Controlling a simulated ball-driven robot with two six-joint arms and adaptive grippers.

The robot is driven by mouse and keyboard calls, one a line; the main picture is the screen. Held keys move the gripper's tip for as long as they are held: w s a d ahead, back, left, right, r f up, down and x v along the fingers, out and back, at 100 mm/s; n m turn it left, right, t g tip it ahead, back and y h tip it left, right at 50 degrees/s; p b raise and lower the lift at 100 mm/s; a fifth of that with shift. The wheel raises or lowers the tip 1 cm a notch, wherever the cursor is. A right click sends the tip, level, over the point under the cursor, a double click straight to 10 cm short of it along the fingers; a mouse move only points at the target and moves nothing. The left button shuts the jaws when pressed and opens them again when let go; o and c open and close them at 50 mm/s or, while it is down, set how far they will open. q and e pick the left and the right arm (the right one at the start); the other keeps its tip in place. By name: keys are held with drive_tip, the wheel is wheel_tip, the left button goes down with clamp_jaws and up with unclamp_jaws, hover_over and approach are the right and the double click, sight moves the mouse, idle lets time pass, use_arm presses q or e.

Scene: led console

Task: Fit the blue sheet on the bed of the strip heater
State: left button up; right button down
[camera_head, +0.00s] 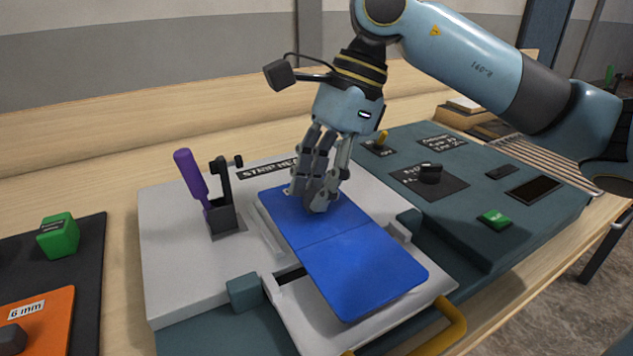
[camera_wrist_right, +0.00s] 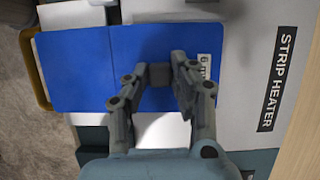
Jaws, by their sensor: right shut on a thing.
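The blue sheet (camera_head: 361,265) lies flat over the pale bed of the strip heater (camera_head: 180,273), with a crease line across it. In the right wrist view the blue sheet (camera_wrist_right: 75,70) shows a "6 mm" label and a small dark grip block (camera_wrist_right: 159,75). My right gripper (camera_head: 320,203) is over the far half of the sheet, with its fingers closed on that block. In the wrist view the right gripper (camera_wrist_right: 158,80) has a fingertip at each side of the block. Whether the sheet rests fully on the bed or hovers slightly, I cannot tell. My left gripper is not in view.
A purple-handled lever clamp (camera_head: 191,178) stands left of the sheet. A teal control panel (camera_head: 465,200) with a black knob and green button (camera_head: 495,219) is at the right. A yellow handle (camera_head: 446,329) sticks out in front. An orange sheet (camera_head: 45,314) and green block (camera_head: 58,236) lie at left.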

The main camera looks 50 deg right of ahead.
drive_tip(key=shift+f+b, duration=1.1)
drive_tip(key=shift+b, duration=0.35)
idle(1.3)
drive_tip(key=c, duration=1)
unclamp_jaws()
drive_tip(key=shift+c, duration=0.2)
drive_tip(key=v, duration=0.5)
drive_tip(key=shift+s+d+r, duration=0.1)
drive_tip(key=shift+d+r, duration=0.2)
drive_tip(key=shift+r, duration=0.05)
drive_tip(key=shift+v, duration=0.8)
drive_tip(key=shift+a+r, duration=0.1)
